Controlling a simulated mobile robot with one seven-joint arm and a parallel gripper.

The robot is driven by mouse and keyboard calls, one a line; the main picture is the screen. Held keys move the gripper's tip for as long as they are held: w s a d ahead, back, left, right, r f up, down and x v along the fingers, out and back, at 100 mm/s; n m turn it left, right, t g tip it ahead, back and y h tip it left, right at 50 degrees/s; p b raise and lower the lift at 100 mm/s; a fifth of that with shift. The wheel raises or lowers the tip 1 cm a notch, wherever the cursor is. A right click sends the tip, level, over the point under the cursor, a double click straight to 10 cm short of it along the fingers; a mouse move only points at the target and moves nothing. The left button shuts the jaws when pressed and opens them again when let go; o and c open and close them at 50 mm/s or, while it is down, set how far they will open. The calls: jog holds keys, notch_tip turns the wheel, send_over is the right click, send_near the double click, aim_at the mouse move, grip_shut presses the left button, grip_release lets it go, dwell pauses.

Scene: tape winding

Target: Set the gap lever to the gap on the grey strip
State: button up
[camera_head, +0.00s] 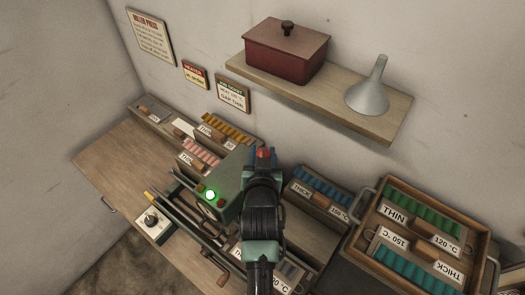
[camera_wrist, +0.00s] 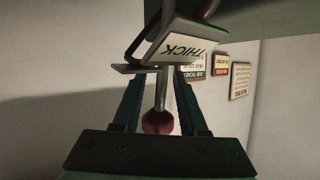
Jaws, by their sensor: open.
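The gap lever shows in the wrist view as a metal rod (camera_wrist: 160,92) with a red ball knob (camera_wrist: 158,122), below a plate lettered THICK (camera_wrist: 177,50). My gripper (camera_wrist: 158,92) is open, with one finger on each side of the rod; contact cannot be told. In the head view the fingers (camera_head: 262,160) stand around the red knob (camera_head: 264,152), at the green roller press (camera_head: 229,186) with its lit green lamp (camera_head: 210,195). My arm hides part of the press. A tray at the lower edge holds greyish strips (camera_head: 291,270); its label is partly hidden.
Trays hold yellow strips (camera_head: 226,128), pink strips (camera_head: 201,152) and blue strips (camera_head: 322,186). A crate (camera_head: 483,204) with green and teal strips stands at right. A wall shelf (camera_head: 310,95) carries a red box (camera_head: 287,53) and a funnel (camera_head: 369,95).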

jog(key=shift+c, duration=0.2)
grip_shut()
jog(key=shift+r, duration=0.1)
dwell(1.2)
